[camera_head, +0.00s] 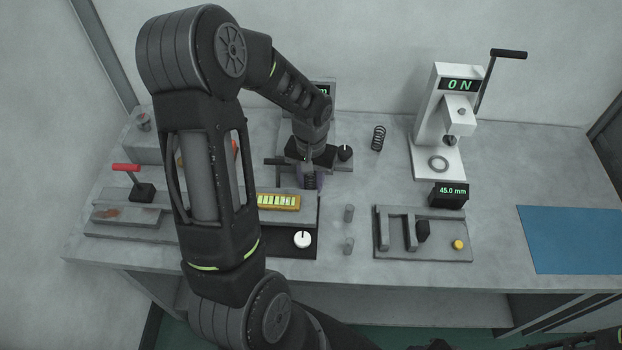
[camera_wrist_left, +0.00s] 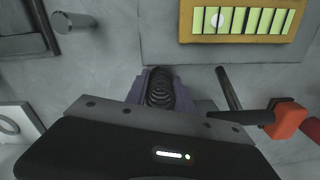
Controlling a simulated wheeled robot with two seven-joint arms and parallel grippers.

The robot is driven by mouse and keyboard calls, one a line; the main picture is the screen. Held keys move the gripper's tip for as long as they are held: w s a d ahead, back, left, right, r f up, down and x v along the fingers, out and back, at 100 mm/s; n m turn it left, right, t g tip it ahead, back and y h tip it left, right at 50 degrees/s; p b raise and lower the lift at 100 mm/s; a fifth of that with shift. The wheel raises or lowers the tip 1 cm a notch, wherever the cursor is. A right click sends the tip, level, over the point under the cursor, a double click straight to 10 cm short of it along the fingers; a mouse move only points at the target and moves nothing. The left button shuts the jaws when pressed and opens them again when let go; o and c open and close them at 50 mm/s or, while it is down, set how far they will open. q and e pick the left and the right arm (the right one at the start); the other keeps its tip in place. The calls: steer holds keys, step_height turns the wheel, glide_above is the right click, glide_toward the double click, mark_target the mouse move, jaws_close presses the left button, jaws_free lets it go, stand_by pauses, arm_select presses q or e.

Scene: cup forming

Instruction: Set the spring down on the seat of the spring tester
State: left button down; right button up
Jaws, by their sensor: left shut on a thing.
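My left gripper (camera_head: 309,184) is shut on a dark coil spring (camera_head: 310,181), low near the middle of the bench. The wrist view shows the spring (camera_wrist_left: 160,88) between the purple fingers. The white spring tester (camera_head: 437,125) stands to the right, its display reading 0 N. Its ring-shaped seat (camera_head: 438,164) is bare on the white base. The ring also shows at the left edge of the wrist view (camera_wrist_left: 9,124), apart from the gripper. A second dark spring (camera_head: 378,138) stands on the bench between gripper and tester.
A 45.0 mm display (camera_head: 449,195) and a grey fixture (camera_head: 423,233) sit before the tester. A blue mat (camera_head: 575,240) lies right.

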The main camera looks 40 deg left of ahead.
arm_select(q)
steer(key=shift+f, duration=0.2)
steer(key=c, duration=1.4)
jaws_free()
steer(key=shift+o, duration=0.2)
step_height(320, 180, up, 12)
steer(key=shift+r+b, duration=0.25)
steer(key=shift+b, duration=0.55)
